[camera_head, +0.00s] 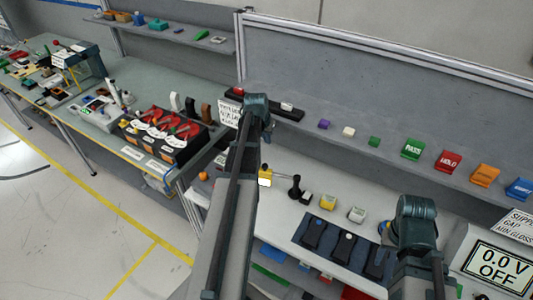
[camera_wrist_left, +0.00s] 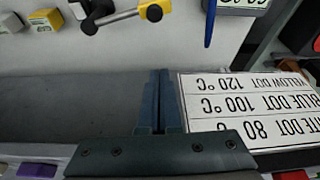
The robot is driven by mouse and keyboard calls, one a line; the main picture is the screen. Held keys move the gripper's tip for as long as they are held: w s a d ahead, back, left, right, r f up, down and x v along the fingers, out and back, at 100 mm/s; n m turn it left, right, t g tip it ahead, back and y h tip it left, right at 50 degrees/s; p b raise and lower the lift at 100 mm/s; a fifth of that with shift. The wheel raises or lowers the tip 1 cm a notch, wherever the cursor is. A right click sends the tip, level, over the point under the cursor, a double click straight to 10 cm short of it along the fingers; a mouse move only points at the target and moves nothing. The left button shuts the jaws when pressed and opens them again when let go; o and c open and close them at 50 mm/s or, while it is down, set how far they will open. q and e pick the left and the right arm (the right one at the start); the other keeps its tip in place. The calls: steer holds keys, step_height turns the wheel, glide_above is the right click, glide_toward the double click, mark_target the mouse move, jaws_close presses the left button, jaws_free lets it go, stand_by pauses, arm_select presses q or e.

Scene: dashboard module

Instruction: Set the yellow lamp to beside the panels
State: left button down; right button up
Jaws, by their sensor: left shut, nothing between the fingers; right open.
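The yellow lamp (camera_head: 328,201) appears to be the small yellow block with a pale top on the white bench, apart from and behind the dark panels (camera_head: 340,240). It also shows at the top left of the left wrist view (camera_wrist_left: 45,20). My left gripper (camera_head: 257,100) is shut and empty, up near the back shelf and left of the lamp. Its closed fingers (camera_wrist_left: 160,100) show in the left wrist view. My right gripper (camera_head: 416,208) is open, right of the panels; its fingers are hard to make out.
A black-and-yellow tool (camera_wrist_left: 130,15) lies nearby. A temperature sign (camera_wrist_left: 245,108) stands close to my left fingers. A meter reading OFF (camera_head: 500,262) is at the right.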

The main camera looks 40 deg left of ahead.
arm_select(q)
steer(key=d+b+x, duration=0.1)
steer(key=b+x, duration=0.9)
steer(key=x, duration=0.1)
steer(key=s, duration=0.4)
steer(key=shift+s+r, duration=0.1)
steer(key=shift+s, duration=0.05)
steer(key=shift+s, duration=0.1)
steer(key=shift+s+d+n, duration=0.15)
steer(key=shift+s+n, duration=0.2)
steer(key=shift+n, duration=0.05)
